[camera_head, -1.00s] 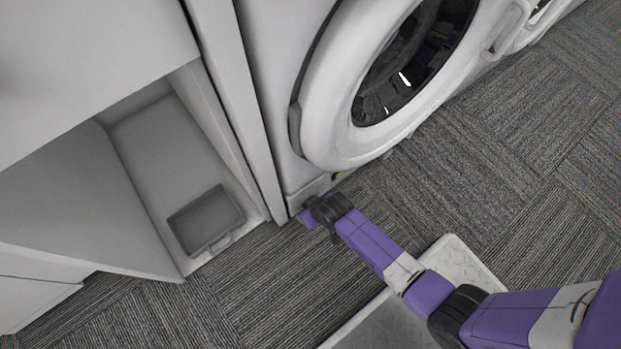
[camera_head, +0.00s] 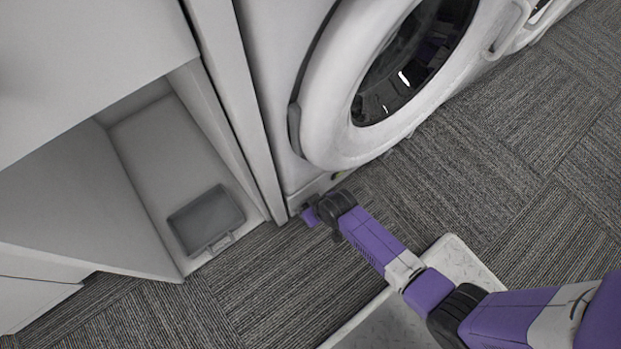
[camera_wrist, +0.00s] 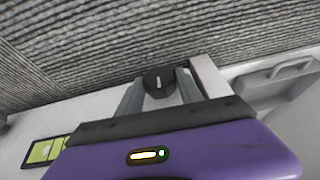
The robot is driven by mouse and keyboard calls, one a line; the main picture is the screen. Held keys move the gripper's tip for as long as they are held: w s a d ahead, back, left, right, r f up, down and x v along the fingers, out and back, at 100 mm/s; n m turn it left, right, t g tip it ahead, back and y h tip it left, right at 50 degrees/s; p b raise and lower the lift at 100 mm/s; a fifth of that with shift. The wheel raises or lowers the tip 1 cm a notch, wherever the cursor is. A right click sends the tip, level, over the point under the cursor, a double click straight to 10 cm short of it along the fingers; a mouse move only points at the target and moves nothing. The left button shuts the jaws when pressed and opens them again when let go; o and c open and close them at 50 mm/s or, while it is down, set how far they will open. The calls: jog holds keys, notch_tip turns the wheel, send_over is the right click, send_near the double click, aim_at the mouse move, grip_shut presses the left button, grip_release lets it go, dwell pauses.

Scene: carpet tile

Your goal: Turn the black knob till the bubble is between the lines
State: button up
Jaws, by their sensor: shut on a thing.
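The black knob (camera_wrist: 159,80) has a pale mark on its face and sits low on the white washing machine (camera_head: 279,110). My gripper (camera_wrist: 160,88) is shut on it, one grey finger on each side, in the wrist view. In the head view my gripper (camera_head: 306,213) is at the machine's bottom left corner, and the knob is hidden there. The yellow-green bubble level (camera_wrist: 46,151) in its dark frame is left of my gripper in the wrist view, partly cut off by the gripper body. I cannot make out the bubble against the lines.
A grey tray (camera_head: 207,219) lies in the open white cabinet bay left of the machine; it also shows in the wrist view (camera_wrist: 275,82). The round door (camera_head: 325,130) bulges out above my wrist. Carpet is clear to the right.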

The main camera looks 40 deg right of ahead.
jog(key=y, duration=0.1)
jog(key=y+b, duration=0.1)
jog(key=y, duration=0.1)
jog(key=shift+d+f+m, duration=0.2)
jog(key=shift+d+m, duration=0.15)
jog(key=shift+m, duration=0.05)
jog(key=y+b, duration=0.1)
jog(key=y, duration=0.2)
jog(key=shift+d+m, duration=0.15)
jog(key=shift+m, duration=0.15)
jog(key=shift+m+t+y, duration=0.3)
jog(key=shift+y, duration=1)
jog(key=shift+f+y, duration=0.1)
jog(key=shift+y, duration=0.4)
jog(key=shift+s+f+y, duration=0.15)
jog(key=shift+y, duration=0.45)
jog(key=o, duration=1.3)
jog(key=shift+o, duration=0.2)
jog(key=shift+d, duration=0.1)
